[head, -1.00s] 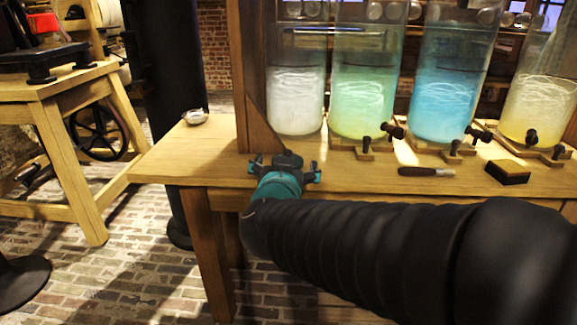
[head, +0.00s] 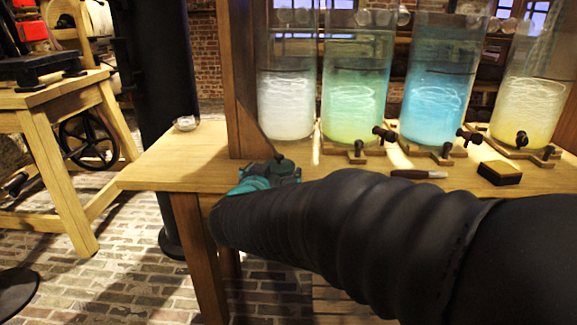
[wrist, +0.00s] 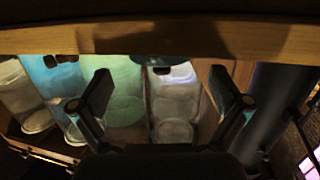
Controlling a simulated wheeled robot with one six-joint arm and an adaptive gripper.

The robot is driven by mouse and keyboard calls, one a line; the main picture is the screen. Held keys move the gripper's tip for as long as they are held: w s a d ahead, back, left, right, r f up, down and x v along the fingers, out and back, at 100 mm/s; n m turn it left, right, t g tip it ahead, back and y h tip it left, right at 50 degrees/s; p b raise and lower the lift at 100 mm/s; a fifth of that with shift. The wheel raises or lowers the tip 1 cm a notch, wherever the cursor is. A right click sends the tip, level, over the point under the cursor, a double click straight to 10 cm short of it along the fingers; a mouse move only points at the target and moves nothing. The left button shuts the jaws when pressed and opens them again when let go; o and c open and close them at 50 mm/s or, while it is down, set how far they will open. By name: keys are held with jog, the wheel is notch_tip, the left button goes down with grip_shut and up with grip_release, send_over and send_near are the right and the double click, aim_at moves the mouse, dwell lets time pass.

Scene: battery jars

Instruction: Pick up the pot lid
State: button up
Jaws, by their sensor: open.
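A dark blue-green rounded thing (wrist: 158,61) shows in the wrist view, by the table's front edge and beyond the gap between my fingers. It may be the pot lid; it is too dark to be sure. My gripper (wrist: 160,80) is open, with one finger on each side and nothing visible between them. In the head view my gripper (head: 266,178) is at the table's front edge, near the foot of the wooden post. My arm hides most of it there. I cannot tell whether it touches anything.
A small pale round dish-like thing (head: 187,123) lies at the table's (head: 165,160) left end. Glass jars with white (head: 286,105), green (head: 352,108), blue (head: 436,105) and yellow liquid stand behind. A wooden post (head: 240,80) rises close by. A brush (head: 418,174) and block (head: 499,172) lie right.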

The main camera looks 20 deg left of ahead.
aim_at(279, 165)
jog(key=w, duration=0.2)
jog(key=w+f+b, duration=0.1)
jog(key=w, duration=0.1)
jog(key=shift+w+a+f, duration=0.15)
jog(key=shift+w, duration=0.4)
jog(key=c, duration=1.1)
